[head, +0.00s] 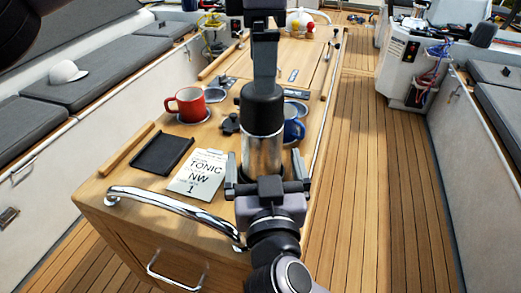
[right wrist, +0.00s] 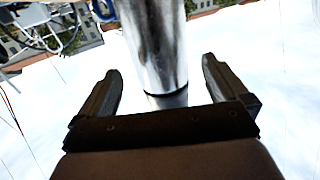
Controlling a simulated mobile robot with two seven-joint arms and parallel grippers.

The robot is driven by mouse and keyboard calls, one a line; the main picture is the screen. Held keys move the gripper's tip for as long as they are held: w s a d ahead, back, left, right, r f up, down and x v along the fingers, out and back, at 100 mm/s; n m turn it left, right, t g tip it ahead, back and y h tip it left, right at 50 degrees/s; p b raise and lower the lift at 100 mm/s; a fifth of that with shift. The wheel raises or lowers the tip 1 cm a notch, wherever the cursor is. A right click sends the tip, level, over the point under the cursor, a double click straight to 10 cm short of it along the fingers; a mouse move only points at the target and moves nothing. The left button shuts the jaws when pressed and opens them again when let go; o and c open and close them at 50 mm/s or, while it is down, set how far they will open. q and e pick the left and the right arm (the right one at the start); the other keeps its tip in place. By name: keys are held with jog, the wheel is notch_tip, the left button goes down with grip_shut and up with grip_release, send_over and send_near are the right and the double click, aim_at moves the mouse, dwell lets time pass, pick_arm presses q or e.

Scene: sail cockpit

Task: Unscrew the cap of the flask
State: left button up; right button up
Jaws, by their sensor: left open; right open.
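The flask (head: 262,154) is a shiny steel cylinder with a black cap (head: 262,107), upright at the table's near right part. Its base is hidden behind my right gripper. My left gripper (head: 265,76) points down from above, its tips at the top of the cap. It is seen edge-on, so one finger hides the other and contact is unclear. My right gripper (head: 266,172) is open low on the near side of the flask, one finger on each side. In the right wrist view the steel flask (right wrist: 158,45) stands between the open fingers (right wrist: 160,78), with gaps on both sides.
A red mug (head: 190,104) stands left of the flask, and a blue mug (head: 293,128) is partly hidden close behind it. A notepad (head: 199,174) and a black tray (head: 161,154) lie to the left. A chrome rail (head: 165,203) edges the table's near side.

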pick_arm(q)
jog(key=shift+s, duration=0.1)
pick_arm(e)
jog(key=shift+w+r, duration=0.1)
jog(key=shift+w, duration=0.4)
jog(key=shift+w+a, duration=0.15)
jog(key=shift+w, duration=1.25)
jog(key=shift+w+a, duration=0.1)
jog(key=shift+w, duration=1.25)
